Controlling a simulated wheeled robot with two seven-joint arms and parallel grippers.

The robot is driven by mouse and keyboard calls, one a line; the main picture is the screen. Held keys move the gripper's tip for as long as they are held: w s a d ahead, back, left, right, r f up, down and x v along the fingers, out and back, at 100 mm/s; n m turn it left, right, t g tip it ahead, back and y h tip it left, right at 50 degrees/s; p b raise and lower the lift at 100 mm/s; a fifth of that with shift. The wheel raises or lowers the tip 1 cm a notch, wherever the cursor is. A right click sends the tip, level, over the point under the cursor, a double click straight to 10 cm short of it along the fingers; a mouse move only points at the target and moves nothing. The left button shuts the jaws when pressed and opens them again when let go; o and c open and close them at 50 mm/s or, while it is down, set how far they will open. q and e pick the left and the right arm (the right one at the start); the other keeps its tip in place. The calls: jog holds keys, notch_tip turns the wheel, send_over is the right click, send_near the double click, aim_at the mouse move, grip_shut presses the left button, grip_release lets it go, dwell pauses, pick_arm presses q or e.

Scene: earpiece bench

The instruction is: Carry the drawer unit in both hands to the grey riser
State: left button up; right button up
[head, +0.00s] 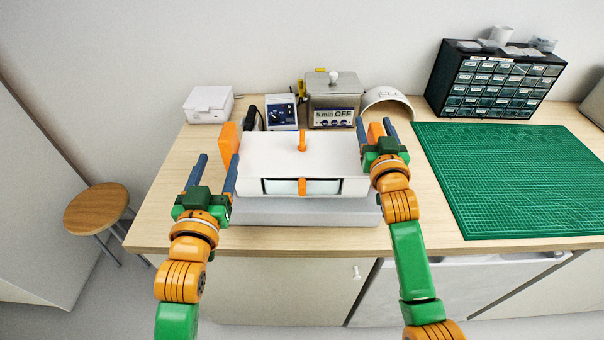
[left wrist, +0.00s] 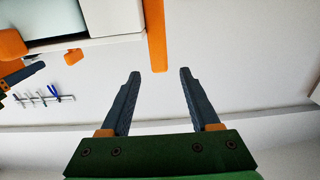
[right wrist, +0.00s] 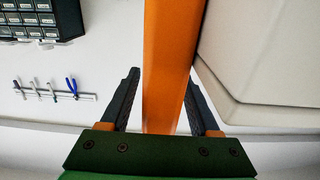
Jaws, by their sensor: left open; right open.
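The white drawer unit (head: 270,152) has an orange top knob, an orange front pull and an orange handle on each side. It appears to rest on the grey riser (head: 290,213), whose front shows below it. My left gripper (head: 217,157) is open and empty at the unit's left side. In the left wrist view, the left handle (left wrist: 156,38) lies beyond the fingertips, roughly in line with the gap. My right gripper (head: 374,121) is open at the right side.
Behind the unit stand a white box (head: 208,104), a blue-fronted device (head: 281,112) and a metal container (head: 332,92) with a sign. A green cutting mat (head: 510,180) and a dark parts cabinet (head: 495,82) are at the right. A stool (head: 97,208) stands at the left.

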jog(key=s, duration=1.1)
jog(key=shift+s, duration=0.35)
pick_arm(q)
jog(key=shift+w, duration=0.1)
jog(key=s+a, duration=0.3)
jog(key=a, duration=0.2)
jog(key=shift+a+p, duration=0.15)
jog(key=shift+p, duration=0.3)
pick_arm(e)
jog(key=shift+r, duration=0.45)
